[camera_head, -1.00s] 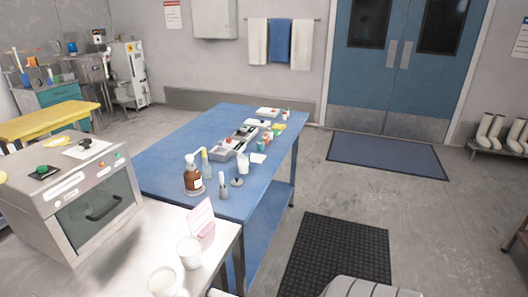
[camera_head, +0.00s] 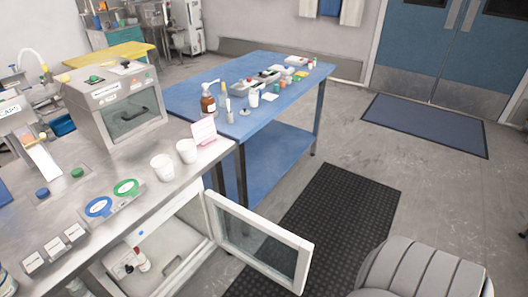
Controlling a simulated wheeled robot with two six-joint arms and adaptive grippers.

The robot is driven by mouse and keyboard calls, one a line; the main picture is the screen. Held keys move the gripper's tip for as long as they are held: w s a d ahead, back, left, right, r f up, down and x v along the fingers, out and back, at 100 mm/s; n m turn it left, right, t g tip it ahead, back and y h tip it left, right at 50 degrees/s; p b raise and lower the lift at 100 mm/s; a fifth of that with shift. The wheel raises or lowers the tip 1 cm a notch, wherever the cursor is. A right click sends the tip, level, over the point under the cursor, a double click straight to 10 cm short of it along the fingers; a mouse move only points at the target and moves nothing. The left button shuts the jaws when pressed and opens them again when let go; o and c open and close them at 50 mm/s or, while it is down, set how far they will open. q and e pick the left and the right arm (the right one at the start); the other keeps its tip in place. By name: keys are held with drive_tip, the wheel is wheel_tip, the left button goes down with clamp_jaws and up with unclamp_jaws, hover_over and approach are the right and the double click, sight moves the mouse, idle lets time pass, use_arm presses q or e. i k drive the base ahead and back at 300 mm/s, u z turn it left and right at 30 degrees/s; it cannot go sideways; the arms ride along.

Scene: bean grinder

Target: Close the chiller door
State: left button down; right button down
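The chiller is a white cabinet under the steel counter at the lower left of the head view. Its door (camera_head: 258,240), white-framed with a dark glass pane, stands open, swung out to the right over the floor. The cabinet's opening (camera_head: 180,245) is exposed. Inside are a pale shelf and a few small items, including a red-and-white one (camera_head: 142,261). The left part of the cabinet is cut off by the frame's lower edge. Neither of my grippers shows in the view.
The steel counter (camera_head: 95,170) above carries a boxy oven-like machine (camera_head: 115,105), white cups (camera_head: 163,167) and round coloured labels. A blue table (camera_head: 190,95) stands behind. A black mat (camera_head: 335,215) lies right of the door. A grey ribbed rounded shape (camera_head: 425,272) fills the lower right.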

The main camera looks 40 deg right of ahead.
sight(213, 200)
drive_tip(key=u, duration=2.55)
drive_tip(key=k, duration=2.8)
drive_tip(key=z, duration=1.85)
drive_tip(key=i, duration=0.4)
drive_tip(key=u, duration=0.2)
